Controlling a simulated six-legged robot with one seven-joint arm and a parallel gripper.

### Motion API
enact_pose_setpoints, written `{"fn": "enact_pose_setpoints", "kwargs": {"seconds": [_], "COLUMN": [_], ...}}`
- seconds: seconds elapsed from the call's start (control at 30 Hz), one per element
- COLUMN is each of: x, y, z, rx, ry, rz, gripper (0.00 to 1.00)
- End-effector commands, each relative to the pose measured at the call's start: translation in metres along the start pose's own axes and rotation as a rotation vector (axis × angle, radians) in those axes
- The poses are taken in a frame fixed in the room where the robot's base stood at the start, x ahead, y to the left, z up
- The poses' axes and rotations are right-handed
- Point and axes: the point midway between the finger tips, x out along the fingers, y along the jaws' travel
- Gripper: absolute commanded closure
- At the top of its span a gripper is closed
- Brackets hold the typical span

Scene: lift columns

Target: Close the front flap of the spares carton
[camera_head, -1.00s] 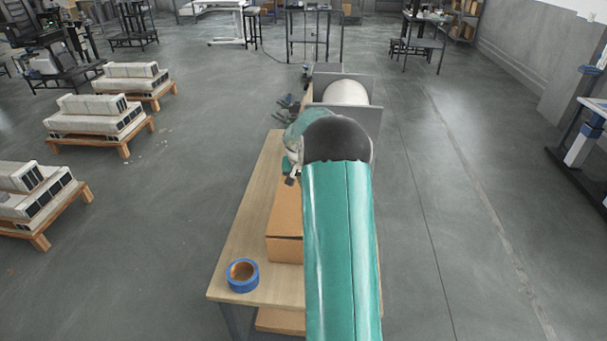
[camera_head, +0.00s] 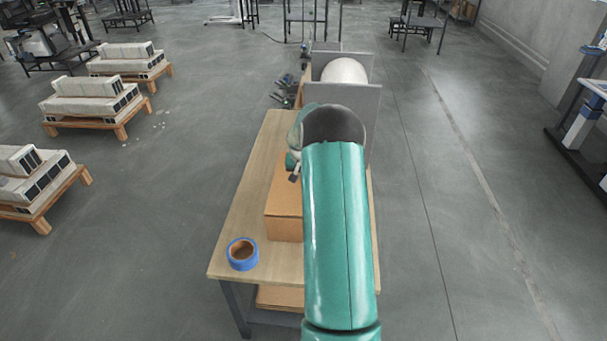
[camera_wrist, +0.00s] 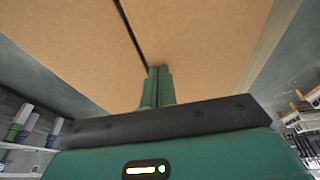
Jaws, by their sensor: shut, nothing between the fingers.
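The spares carton (camera_head: 284,227) is a brown cardboard box on the wooden bench. Its left side and near face show in the head view, and my green arm covers the rest. In the wrist view, brown cardboard panels (camera_wrist: 205,45) fill the upper middle, with a narrow dark gap running between them. My gripper (camera_wrist: 158,72) is shut and empty, its green fingertips at or very near the cardboard by the lower end of that gap. I cannot tell whether they touch. Which panel is the front flap is unclear.
The bench (camera_head: 236,221) has bare wood left of the carton. A blue tape roll (camera_head: 242,254) lies near its front left corner. A white cylinder (camera_head: 345,72) between grey plates stands beyond. Pallets of pale blocks (camera_head: 91,105) sit on the floor at left.

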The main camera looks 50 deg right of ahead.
Motion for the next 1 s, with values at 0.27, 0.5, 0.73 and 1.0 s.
{"fn": "enact_pose_setpoints", "kwargs": {"seconds": [0.27,0.5,0.73,1.0], "x": [0.009,0.008,-0.002,-0.009], "y": [0.002,0.003,0.003,0.002], "z": [0.003,0.003,0.000,-0.003], "rx": [0.000,0.000,-0.001,-0.001], "ry": [-0.001,-0.001,0.000,0.000], "rz": [0.000,0.001,0.001,0.000], "gripper": [1.00,1.00,1.00,1.00]}}
